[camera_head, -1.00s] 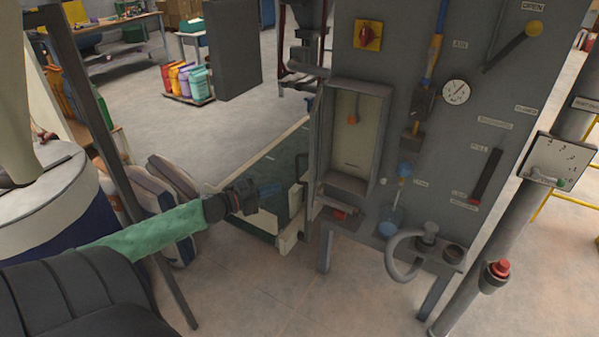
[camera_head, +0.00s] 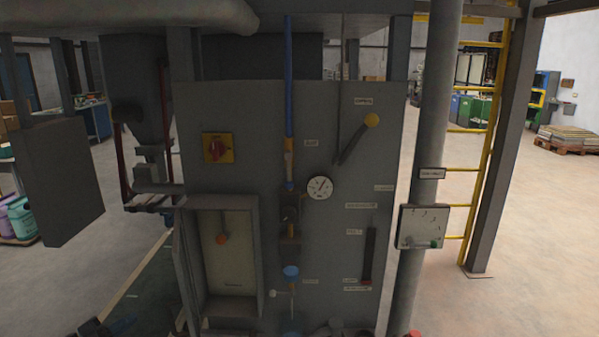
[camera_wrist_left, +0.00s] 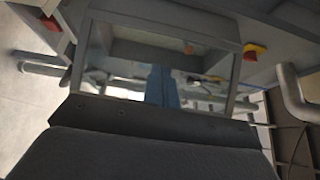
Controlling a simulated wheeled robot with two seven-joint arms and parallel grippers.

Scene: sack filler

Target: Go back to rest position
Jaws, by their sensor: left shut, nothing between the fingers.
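My left gripper (camera_head: 112,326) shows only in part at the bottom left edge of the head view, dark with a bluish tip. It is in front of the conveyor and left of the grey machine panel (camera_head: 330,130). In the left wrist view the blue fingers (camera_wrist_left: 161,88) are together with nothing between them. Beyond them is an open box-like frame (camera_wrist_left: 150,40). My right gripper is in neither view.
A grey post (camera_head: 425,130) and yellow ladder (camera_head: 490,110) stand right.

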